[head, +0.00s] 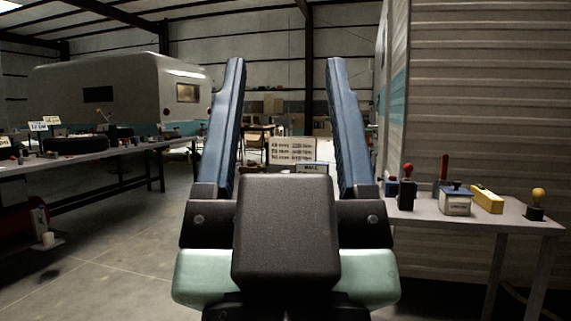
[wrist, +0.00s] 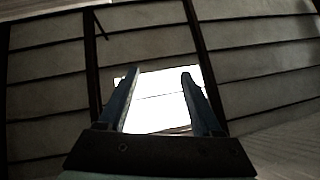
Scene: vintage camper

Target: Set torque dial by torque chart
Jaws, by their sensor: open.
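My gripper (head: 284,75) is raised in front of the head camera, with its two blue fingers wide apart and nothing between them. In the wrist view the open fingers (wrist: 156,82) point at the roof and a bright skylight. A cream board with rows of dark print (head: 291,151) stands beyond the gripper, seen between the fingers. The print is too small to read, so I cannot tell whether it is the torque chart. A small sign (head: 312,169) is just below it. I cannot make out a torque dial in either view.
A long workbench (head: 90,158) runs along the left. A camper (head: 125,95) stands behind.

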